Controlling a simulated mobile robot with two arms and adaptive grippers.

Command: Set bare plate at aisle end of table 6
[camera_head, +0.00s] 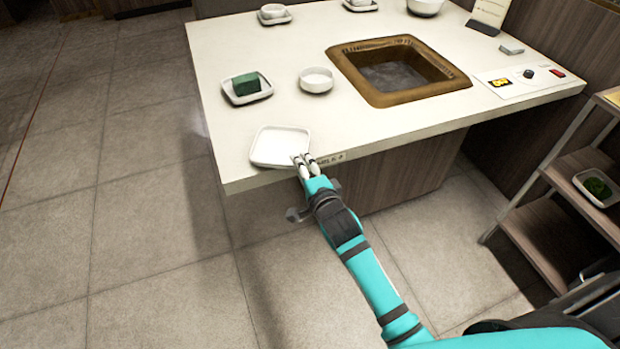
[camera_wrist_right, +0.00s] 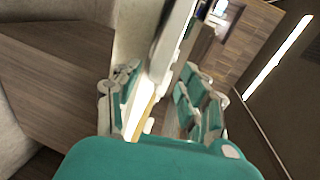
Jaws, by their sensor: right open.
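A bare white square plate (camera_head: 280,147) lies at the front left corner of the white table (camera_head: 420,122). It looks empty and seems to rest flat on the top. My right gripper (camera_head: 305,161) is at the plate's near right corner, over the table's front edge. Its fingers are open; the head view does not show clearly whether they touch the plate. In the right wrist view the spread fingers (camera_wrist_right: 160,100) stand either side of a pale edge, which I cannot identify for sure. My left gripper is not in view.
Behind the plate are a dish with a green block (camera_head: 247,86) and a white bowl (camera_head: 317,79). A brown-rimmed square well (camera_head: 400,98) is set in the table. A shelf rack (camera_head: 560,205) stands at the right. Floor at the left is clear.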

